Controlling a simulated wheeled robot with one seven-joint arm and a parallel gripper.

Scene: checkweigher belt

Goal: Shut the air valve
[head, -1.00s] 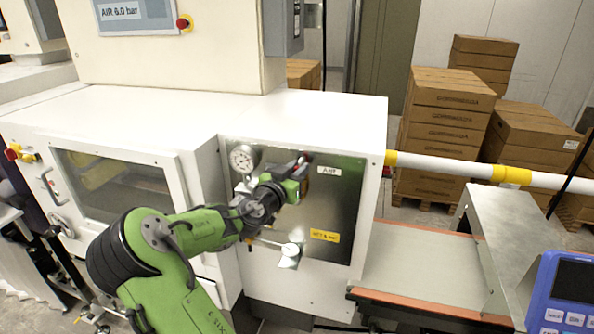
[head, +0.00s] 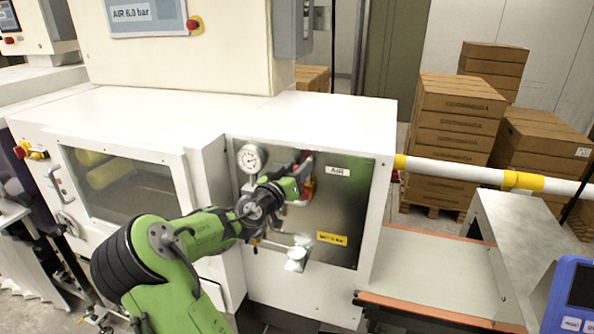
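The air panel (head: 348,205) is a metal plate recessed in the front of the white machine, with an "AIR" label (head: 338,171). A round pressure gauge (head: 252,157) sits at its upper left. A small red part (head: 308,166), perhaps the valve handle, shows at the panel's top middle. My gripper (head: 303,175) is right at this red part, in front of the panel. The fingers are small and dark and partly cover the red part. I cannot tell whether they touch it or are closed on it. The valve body is mostly hidden behind my gripper and wrist.
The display (head: 146,12) reads "AIR 6.0 bar". A metal fitting (head: 298,256) sticks out low on the panel, near a yellow label (head: 331,239). A white rail (head: 465,171) and the belt (head: 430,272) lie to the right.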

